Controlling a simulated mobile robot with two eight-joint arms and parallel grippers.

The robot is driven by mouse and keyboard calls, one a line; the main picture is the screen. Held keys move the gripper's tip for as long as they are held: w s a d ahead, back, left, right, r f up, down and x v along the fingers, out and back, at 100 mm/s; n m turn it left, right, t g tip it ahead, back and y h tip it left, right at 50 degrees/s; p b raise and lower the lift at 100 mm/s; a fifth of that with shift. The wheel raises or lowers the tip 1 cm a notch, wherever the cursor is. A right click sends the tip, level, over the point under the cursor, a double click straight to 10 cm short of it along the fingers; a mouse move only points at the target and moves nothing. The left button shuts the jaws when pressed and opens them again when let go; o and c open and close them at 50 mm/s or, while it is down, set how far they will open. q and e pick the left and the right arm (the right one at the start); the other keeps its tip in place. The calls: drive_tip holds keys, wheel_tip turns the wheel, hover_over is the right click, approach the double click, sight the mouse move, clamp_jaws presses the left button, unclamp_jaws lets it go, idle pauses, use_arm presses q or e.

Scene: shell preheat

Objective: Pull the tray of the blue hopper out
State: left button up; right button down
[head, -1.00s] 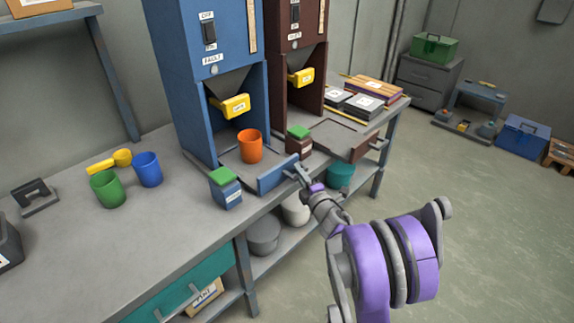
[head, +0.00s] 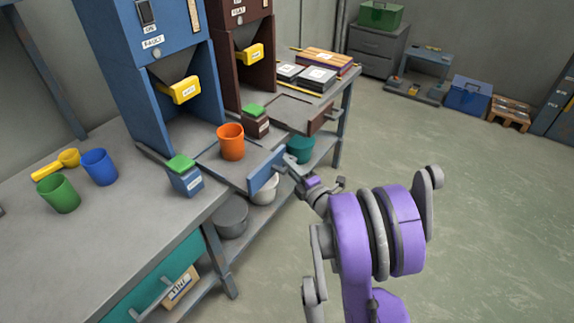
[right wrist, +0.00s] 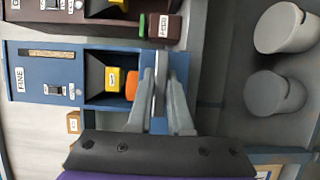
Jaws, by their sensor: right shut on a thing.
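The blue hopper (head: 162,60) stands on the bench with a yellow-tagged chute over its opening. Its tray (head: 222,165) is out past the front of the hopper, and its blue front panel (head: 264,172) overhangs the bench edge. An orange cup (head: 231,143) stands upright on the tray. My right gripper (head: 284,161) is shut on the handle at the panel's outer side. In the right wrist view the fingers (right wrist: 160,105) close around the grey handle bar (right wrist: 159,84), and the cup shows partly (right wrist: 131,86). My left gripper is not in view.
A blue box with a green lid (head: 186,177) stands left of the tray; a brown one (head: 255,123) stands right of it. The brown hopper (head: 240,45) has its own tray (head: 296,112). Pots (head: 231,217) sit on the lower shelf. The floor in front is clear.

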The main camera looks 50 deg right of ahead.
drive_tip(key=shift+s, duration=0.15)
drive_tip(key=c, duration=0.8)
unclamp_jaws()
drive_tip(key=shift+c, duration=0.2)
drive_tip(key=shift+s, duration=0.1)
drive_tip(key=v, duration=1)
drive_tip(key=shift+s, duration=0.35)
drive_tip(key=shift+w+a+r, duration=0.1)
drive_tip(key=shift+a, duration=0.05)
